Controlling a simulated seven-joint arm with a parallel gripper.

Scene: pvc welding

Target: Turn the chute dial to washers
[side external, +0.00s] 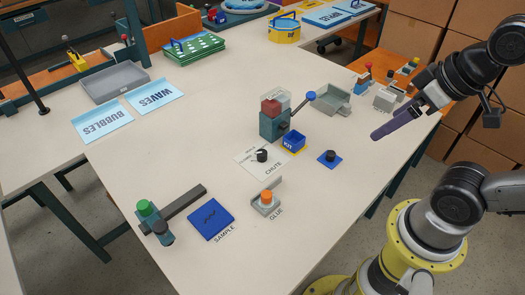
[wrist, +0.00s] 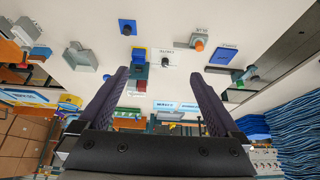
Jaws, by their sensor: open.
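The chute dial (side external: 262,156) is a black knob on a white card marked CHUTE, near the middle of the table. Smaller markings on the card are too small to read, so its setting cannot be told. The dial also shows in the wrist view (wrist: 166,61), beyond and between my fingertips. My gripper (side external: 378,134) has purple fingers and hangs above the table's right edge, well to the right of the dial. In the wrist view its fingers (wrist: 158,74) are wide apart with nothing held.
A teal dispenser (side external: 272,124) with a clear hopper and blue-knobbed lever stands behind the dial, with a blue KIT bin (side external: 294,141) beside it. A blue pad with a black knob (side external: 329,157) lies right. An orange button (side external: 266,197) stands in front.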

